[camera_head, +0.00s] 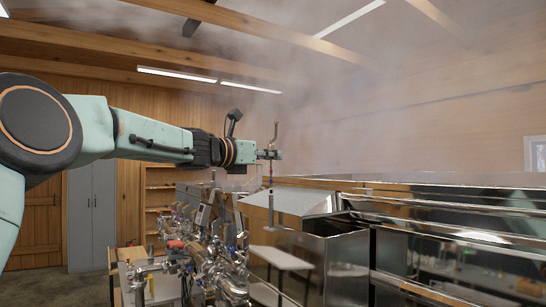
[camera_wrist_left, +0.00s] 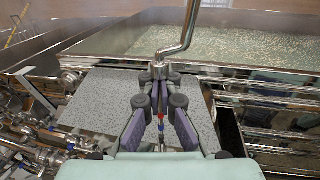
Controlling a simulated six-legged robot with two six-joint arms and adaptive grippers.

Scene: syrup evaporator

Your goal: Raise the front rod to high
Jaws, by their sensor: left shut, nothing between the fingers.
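A thin metal rod with a bent crank top (camera_head: 276,131) stands upright at the tip of my left gripper (camera_head: 274,154). I take it to be the front rod. Its lower part runs down below the fingers, with small coloured bands. In the left wrist view the bent rod (camera_wrist_left: 187,32) rises just beyond the fingertips of my left gripper (camera_wrist_left: 159,73). The fingers are closed together at the rod's lower bend, with nothing visibly gripped. Whether they touch the rod, I cannot tell. A red and blue piece shows lower down between the finger linkages. My right gripper is not in view.
A shiny metal evaporator pan (camera_head: 450,215) fills the right; the wrist view shows its pale, bubbly liquid (camera_wrist_left: 240,45). A speckled grey plate (camera_wrist_left: 100,100) lies beneath the gripper. Metal pipes and valves (camera_head: 215,260) crowd below left. Steam hangs above.

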